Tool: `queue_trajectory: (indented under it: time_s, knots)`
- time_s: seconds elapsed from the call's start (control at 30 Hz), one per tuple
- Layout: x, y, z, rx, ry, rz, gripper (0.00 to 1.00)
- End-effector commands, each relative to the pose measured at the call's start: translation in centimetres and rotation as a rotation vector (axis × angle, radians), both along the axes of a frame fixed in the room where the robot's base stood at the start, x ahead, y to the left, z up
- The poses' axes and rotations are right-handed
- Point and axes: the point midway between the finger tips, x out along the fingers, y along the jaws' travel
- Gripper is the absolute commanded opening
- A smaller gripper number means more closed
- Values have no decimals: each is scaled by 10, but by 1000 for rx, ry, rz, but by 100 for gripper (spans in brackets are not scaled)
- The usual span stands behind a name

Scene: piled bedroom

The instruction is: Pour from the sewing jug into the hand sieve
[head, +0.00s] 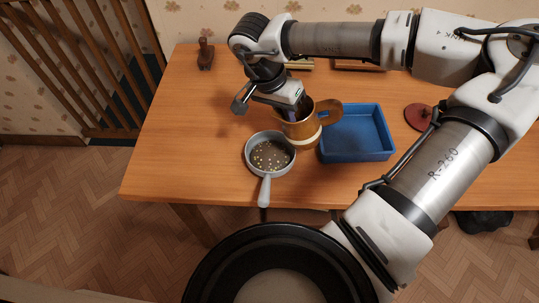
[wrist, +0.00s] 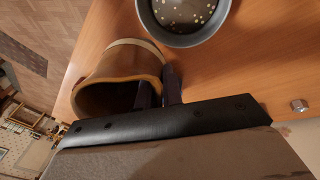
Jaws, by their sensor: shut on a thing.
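The sewing jug (head: 311,130) is brown with a pale band and a handle on its right. It is above the table, just right of the hand sieve. My gripper (head: 296,116) is shut on its wall; in the wrist view the fingers (wrist: 160,88) straddle the rim of the jug (wrist: 122,60). Its visible inside is dark, and I cannot see any contents. The grey hand sieve (head: 248,160) stands on the table with its handle toward the front edge. Several small yellowish pieces lie in it. Its bowl also shows in the wrist view (wrist: 187,40).
A blue tray (head: 357,153) stands right of the jug, close to it. A dark red round thing (head: 418,116) lies farther right. A brown wooden object (head: 206,54) stands at the back left. The left part of the wooden table (head: 175,140) is clear.

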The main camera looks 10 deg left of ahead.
Motion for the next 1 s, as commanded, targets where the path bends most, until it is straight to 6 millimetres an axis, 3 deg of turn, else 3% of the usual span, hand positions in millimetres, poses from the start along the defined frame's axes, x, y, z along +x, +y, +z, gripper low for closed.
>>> queue_trajectory:
  time_s: [0.13, 0.27, 0.63, 1.0]
  knots:
    - [-1, 5, -4, 199, 34, -6, 0]
    - [-2, 10, -6, 285, 49, -1, 0]
    - [-2, 10, -2, 287, 49, 1, 0]
    - [-2, 10, 24, 286, 49, 1, 0]
